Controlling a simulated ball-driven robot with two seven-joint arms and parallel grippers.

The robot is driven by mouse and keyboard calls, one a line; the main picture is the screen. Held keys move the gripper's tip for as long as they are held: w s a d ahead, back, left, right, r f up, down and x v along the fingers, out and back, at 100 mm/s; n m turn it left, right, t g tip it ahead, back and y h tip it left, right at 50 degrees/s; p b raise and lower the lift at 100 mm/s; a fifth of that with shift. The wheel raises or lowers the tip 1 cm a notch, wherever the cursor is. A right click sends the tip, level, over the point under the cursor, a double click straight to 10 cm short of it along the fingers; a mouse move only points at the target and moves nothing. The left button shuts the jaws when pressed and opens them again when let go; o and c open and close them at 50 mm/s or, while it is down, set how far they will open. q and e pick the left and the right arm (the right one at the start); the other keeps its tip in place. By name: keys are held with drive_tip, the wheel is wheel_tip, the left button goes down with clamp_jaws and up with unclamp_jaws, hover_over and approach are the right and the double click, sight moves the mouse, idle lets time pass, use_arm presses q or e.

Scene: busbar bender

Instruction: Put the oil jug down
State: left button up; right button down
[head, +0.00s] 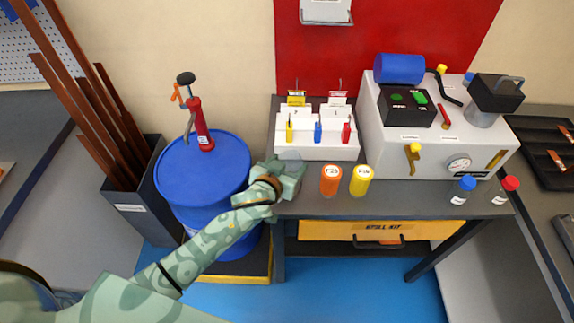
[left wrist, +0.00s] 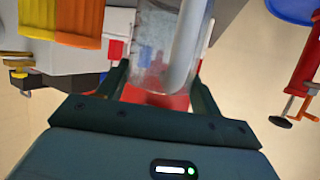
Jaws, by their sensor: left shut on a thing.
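The oil jug (left wrist: 165,45) is a clear, see-through vessel with a curved handle, seen close up in the left wrist view. My left gripper (left wrist: 160,80) is shut on it, with a dark finger on each side. In the head view my left gripper (head: 286,174) is at the bench's left end, just left of the orange bottle. Only a faint, greyish part of the jug (head: 291,156) shows there, beyond the gripper. I cannot tell whether the jug's base touches the bench. My right gripper is in neither view.
An orange bottle (head: 331,180) and a yellow bottle (head: 361,181) stand close to the right. A white rack (head: 316,151) is behind. The bench (head: 410,197) is bare between the yellow bottle and the blue-capped bottle (head: 463,190).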

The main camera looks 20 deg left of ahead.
use_arm(q)
drive_tip(key=o, duration=1.5)
drive_tip(key=shift+r, duration=0.15)
drive_tip(key=p+v, duration=0.3)
drive_tip(key=v, duration=0.9)
